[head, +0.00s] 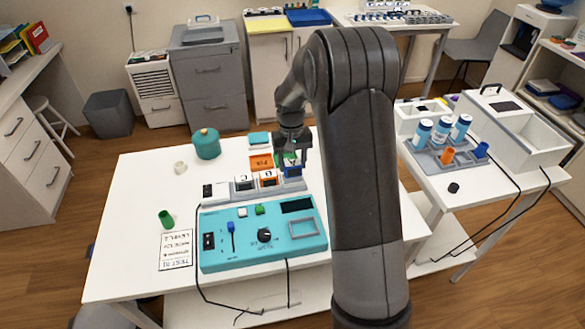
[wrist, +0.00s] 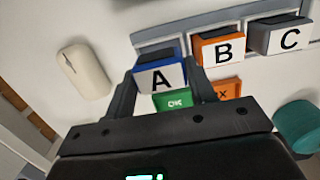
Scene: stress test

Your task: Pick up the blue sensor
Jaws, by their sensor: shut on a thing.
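The blue sensor (wrist: 158,79), a small block with a white face marked A, sits between the two fingers of my gripper (wrist: 162,92) in the wrist view. The fingers are shut on its sides. In the head view its blue body (head: 292,172) shows below my gripper (head: 290,160), at the right end of the grey rack. An orange block B (wrist: 222,49) and a grey block C (wrist: 283,36) stand beside it in the rack (wrist: 205,22). I cannot tell whether the blue sensor is clear of its slot.
A teal test device (head: 262,252) lies in front of the rack. A green pad (wrist: 173,101) and an orange pad (head: 260,162) lie behind it. A teal canister (head: 206,143), a green cup (head: 166,219) and a printed sheet (head: 175,250) are left. The table's left part is mostly clear.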

